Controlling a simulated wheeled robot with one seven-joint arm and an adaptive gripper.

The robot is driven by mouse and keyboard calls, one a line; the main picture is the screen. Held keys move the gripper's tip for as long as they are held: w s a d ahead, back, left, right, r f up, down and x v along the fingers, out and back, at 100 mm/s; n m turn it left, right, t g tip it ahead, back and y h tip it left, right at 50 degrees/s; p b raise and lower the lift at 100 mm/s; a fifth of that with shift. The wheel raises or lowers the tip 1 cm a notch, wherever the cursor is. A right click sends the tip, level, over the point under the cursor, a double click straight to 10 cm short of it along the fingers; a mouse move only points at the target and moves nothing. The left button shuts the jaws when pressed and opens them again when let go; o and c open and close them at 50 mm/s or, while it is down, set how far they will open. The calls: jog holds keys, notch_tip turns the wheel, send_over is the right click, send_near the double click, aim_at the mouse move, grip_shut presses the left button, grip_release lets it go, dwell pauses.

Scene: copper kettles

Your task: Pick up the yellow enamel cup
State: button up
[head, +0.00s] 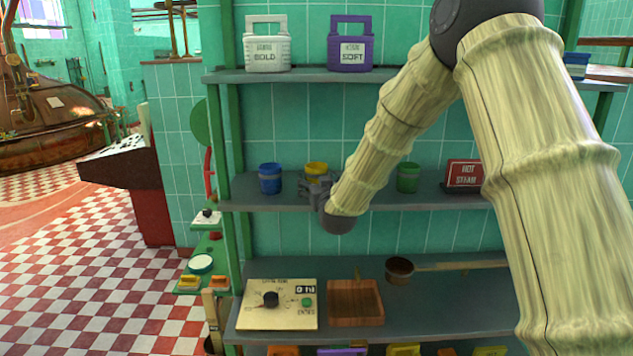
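The yellow enamel cup (316,168) stands on the middle shelf between a blue cup and my arm. Its upper part and rim show; its lower part is hidden behind my gripper. My gripper (308,187) is at the cup, in front of its lower half. The fingers are small and dark against the shelf, and I cannot tell whether they are spread or closed, or whether they touch the cup.
A blue cup (270,178) stands close on the left of the yellow one. A green cup (408,177) and a red sign (464,174) are to the right. The shelf above (300,74) holds two jugs. Below are a control panel (277,318), a wooden tray (355,313) and a ladle (399,270).

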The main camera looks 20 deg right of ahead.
jog(key=c, duration=0.7)
jog(key=shift+r, duration=0.2)
jog(key=shift+c, duration=0.2)
